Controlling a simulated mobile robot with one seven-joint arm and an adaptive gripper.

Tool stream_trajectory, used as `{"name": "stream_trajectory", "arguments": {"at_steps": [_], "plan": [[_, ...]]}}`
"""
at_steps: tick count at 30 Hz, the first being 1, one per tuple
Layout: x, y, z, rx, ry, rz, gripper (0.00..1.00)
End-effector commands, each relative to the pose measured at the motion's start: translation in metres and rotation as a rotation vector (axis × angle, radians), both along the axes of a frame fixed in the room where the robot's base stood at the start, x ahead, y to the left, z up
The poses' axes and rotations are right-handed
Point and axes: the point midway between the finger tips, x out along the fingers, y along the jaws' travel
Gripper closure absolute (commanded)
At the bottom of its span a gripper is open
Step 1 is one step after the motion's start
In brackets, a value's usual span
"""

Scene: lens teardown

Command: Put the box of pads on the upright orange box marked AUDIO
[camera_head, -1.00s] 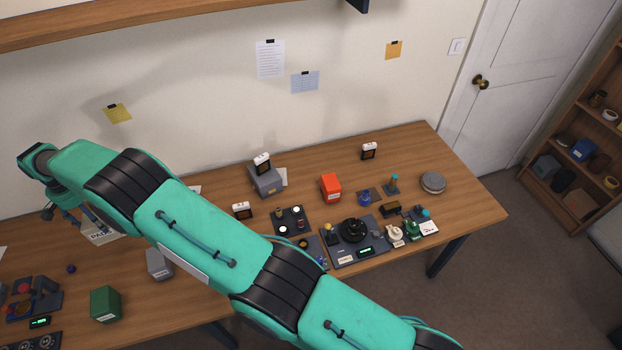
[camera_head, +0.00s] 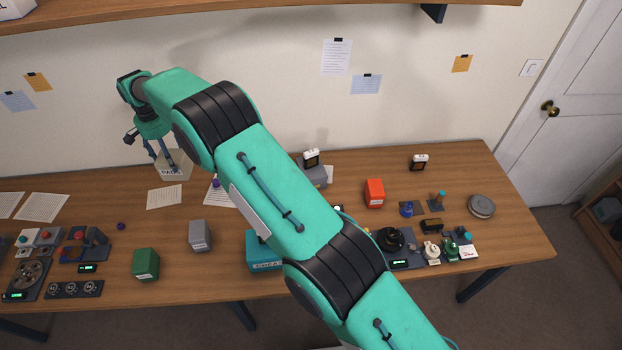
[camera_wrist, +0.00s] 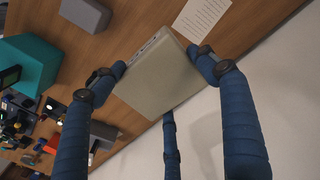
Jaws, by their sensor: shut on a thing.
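The box of pads (camera_head: 173,166) is pale, with PADS on its front, at the back left of the table in the head view. My gripper (camera_head: 158,148) is shut on it from above. In the wrist view the box (camera_wrist: 160,82) sits between my blue fingers (camera_wrist: 157,72), with the table beyond it; its exact height is unclear. An orange-red box (camera_head: 374,193) stands upright on the right half of the table. Its marking is not readable. My arm crosses the space between the two.
A grey box (camera_head: 200,235), a green box (camera_head: 145,263) and a teal box (camera_head: 264,252) stand along the front. A small white device (camera_head: 311,158) is on another grey box left of the orange one. Lens parts (camera_head: 390,240) crowd the front right. The wall is close behind.

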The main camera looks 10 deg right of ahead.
Motion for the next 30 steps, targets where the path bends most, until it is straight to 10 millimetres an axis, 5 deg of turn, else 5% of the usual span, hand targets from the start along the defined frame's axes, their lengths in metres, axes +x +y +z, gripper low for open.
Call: {"name": "stream_trajectory", "arguments": {"at_steps": [14, 23, 30], "plan": [[0.047, -0.193, 0.0, -0.001, -0.001, -0.333, 0.59], [0.042, -0.317, -0.001, -0.002, 0.0, -0.547, 0.59], [0.021, -0.412, -0.003, -0.002, 0.0, -0.719, 0.59]]}}
